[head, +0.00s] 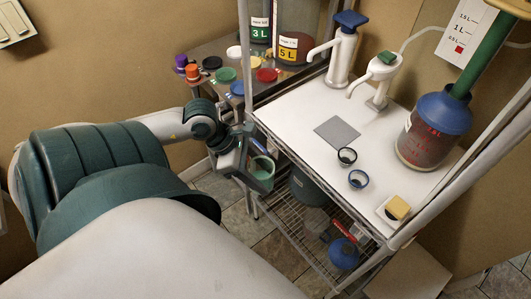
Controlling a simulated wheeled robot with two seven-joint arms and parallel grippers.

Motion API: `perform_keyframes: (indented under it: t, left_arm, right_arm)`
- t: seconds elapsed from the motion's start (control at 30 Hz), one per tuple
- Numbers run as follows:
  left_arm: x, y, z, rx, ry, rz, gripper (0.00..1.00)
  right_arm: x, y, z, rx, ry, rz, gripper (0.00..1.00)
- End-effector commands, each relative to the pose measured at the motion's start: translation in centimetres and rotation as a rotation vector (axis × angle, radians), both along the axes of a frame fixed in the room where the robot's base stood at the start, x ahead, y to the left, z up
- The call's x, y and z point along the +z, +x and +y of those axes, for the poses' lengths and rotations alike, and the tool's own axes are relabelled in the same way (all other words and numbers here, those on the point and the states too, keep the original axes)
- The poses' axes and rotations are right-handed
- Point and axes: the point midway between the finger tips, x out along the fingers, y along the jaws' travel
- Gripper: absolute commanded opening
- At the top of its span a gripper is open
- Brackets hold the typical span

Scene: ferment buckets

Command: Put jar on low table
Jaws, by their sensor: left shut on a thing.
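My left gripper (250,163) is shut on a small greenish jar with a pale round rim (262,168). It holds the jar upright or nearly so, off the left edge of the white-topped rack; the gripper hides part of the jar. A steel table (212,55) stands beyond the gripper at the back, with coloured lids on it. I cannot tell for sure that this is the low table. My right gripper is not in view.
The white rack top (290,105) carries two pump dispensers, a grey square, two small rings, a sponge and a large blue-lidded container (430,130). The lower wire shelf (300,235) holds a dark bucket and a blue-topped item.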

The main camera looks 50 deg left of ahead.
Motion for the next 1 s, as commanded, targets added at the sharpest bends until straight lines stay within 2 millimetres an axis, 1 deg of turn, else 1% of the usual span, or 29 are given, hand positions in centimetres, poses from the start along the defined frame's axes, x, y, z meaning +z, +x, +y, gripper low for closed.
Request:
perform_keyframes:
  t: [0.27,0.37,0.5,0.7,0.9,1.0]
  left_arm:
    - [-1.6,0.8,-3.0,-0.191,-0.008,-0.004,0.21]
    - [-2.3,1.2,-4.7,-0.303,-0.011,-0.006,0.21]
    - [-3.2,1.6,-7.3,-0.488,-0.014,-0.008,0.21]
    - [-3.9,2.1,-10.6,-0.757,-0.017,-0.011,0.21]
    - [-4.0,2.5,-13.2,-1.034,-0.018,-0.016,0.21]
    - [-4.0,2.7,-14.2,-1.176,-0.017,-0.017,0.21]
  right_arm:
    - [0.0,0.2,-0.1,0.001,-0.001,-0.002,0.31]
    - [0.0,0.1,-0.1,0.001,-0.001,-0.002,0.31]
    - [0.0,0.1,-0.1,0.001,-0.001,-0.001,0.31]
    - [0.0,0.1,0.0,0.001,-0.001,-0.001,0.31]
    - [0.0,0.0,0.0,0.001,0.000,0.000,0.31]
    - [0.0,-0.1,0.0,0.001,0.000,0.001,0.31]
